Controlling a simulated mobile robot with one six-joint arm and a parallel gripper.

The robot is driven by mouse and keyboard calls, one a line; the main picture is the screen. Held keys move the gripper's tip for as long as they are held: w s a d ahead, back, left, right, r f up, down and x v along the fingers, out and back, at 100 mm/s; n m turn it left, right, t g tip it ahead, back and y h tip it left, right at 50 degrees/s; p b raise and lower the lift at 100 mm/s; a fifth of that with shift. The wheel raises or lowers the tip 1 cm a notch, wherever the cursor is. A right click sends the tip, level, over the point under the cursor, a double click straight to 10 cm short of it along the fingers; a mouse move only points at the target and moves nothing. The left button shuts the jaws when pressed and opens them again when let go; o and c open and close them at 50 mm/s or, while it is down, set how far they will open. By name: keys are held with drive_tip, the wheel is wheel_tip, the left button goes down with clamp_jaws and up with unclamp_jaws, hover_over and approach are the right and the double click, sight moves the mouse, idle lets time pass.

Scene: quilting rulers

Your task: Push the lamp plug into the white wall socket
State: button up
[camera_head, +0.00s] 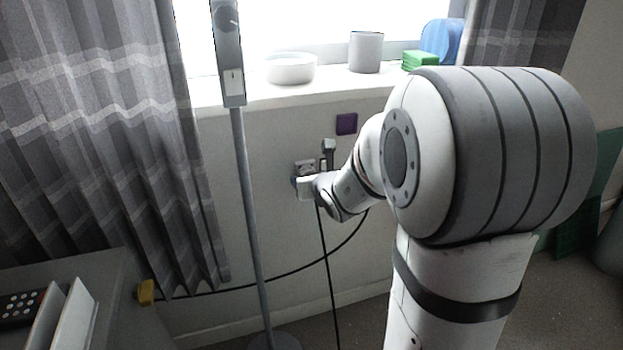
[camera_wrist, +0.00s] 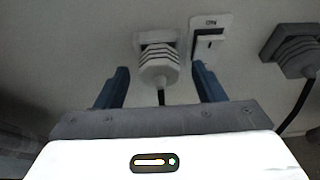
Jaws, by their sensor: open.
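A white ribbed plug (camera_wrist: 158,68), which I take to be the lamp plug, sits at the white wall socket (camera_wrist: 172,36) with a dark cable hanging from it. I cannot tell how deep it is in. My gripper (camera_wrist: 160,78) is open, its two blue fingers on either side of the plug with gaps showing. In the head view my gripper (camera_head: 303,187) is at the wall, just below the white socket (camera_head: 305,164), and the plug is hidden there.
A white switch plate (camera_wrist: 208,42) is right of the socket. A dark grey plug (camera_wrist: 290,48) with a cable is further right. A lamp pole (camera_head: 245,190) stands left of my gripper. A purple square (camera_head: 346,124) is on the wall. A yellow piece (camera_head: 146,292) is lower left.

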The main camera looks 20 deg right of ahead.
drive_tip(key=p+v, duration=0.2)
drive_tip(key=v, duration=0.5)
drive_tip(key=shift+s+r+p, duration=0.2)
drive_tip(key=shift+s+p, duration=0.15)
drive_tip(key=shift+p, duration=0.05)
